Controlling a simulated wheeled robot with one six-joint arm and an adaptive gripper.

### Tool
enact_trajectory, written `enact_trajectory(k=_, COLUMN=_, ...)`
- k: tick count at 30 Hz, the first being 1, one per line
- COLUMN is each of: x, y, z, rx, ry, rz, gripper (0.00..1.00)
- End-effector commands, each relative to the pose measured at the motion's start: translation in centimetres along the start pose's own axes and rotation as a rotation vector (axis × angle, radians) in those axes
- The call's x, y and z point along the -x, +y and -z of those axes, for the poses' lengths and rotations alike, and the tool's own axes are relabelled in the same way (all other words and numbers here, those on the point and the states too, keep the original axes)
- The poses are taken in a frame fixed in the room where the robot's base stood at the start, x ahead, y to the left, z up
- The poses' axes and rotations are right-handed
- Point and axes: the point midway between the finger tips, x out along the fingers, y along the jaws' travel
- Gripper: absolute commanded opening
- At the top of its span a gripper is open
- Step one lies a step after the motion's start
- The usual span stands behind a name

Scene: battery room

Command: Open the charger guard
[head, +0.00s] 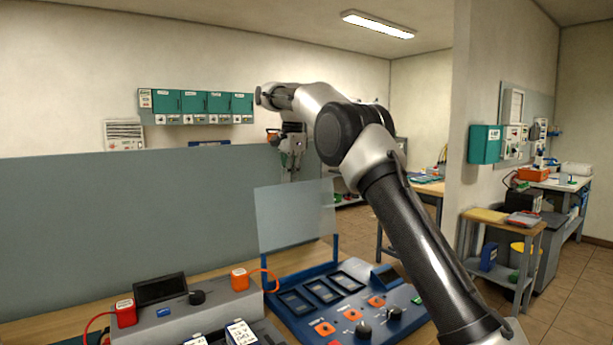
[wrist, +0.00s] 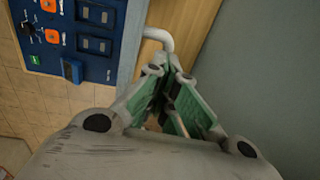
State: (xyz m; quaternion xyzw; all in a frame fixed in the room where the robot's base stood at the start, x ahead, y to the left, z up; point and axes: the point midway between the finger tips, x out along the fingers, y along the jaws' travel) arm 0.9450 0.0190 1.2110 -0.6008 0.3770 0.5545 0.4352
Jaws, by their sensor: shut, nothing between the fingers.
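The charger guard (head: 297,215) is a clear pane that stands upright on blue posts at the back of the blue charger panel (head: 297,316). The panel also shows in the wrist view (wrist: 115,62). My gripper (head: 291,168) is in the air near the guard's top edge in the head view; the exact gap is unclear. In the wrist view my gripper (wrist: 168,72) has its green-sided fingers together, empty. A pale curved bar (wrist: 160,37) shows just past the fingertips; I cannot tell whether it touches them or belongs to the guard.
A grey divider (head: 130,215) stands behind the bench. A grey device (head: 185,318) with an orange block (head: 240,279) and a red block (head: 126,312) sits left of the panel. Teal wall boxes (head: 195,102) hang behind. Open floor (head: 570,290) lies at right.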

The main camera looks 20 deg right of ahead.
Motion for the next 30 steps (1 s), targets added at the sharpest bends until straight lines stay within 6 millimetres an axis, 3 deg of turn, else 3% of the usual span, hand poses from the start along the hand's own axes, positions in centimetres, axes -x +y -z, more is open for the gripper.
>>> enact_trajectory(k=1, x=-2.17, y=0.67, z=-0.2, rx=0.002, ry=-0.013, rz=-0.055, gripper=0.07)
enact_trajectory(k=5, x=-2.2, y=0.69, z=-0.14, rx=0.002, ry=-0.013, rz=-0.055, gripper=0.31)
enact_trajectory(k=6, x=-2.2, y=0.7, z=-0.13, rx=0.002, ry=-0.013, rz=-0.055, gripper=0.32)
enact_trajectory(k=30, x=-2.02, y=0.65, z=0.02, rx=0.001, ry=-0.011, rz=-0.05, gripper=0.32)
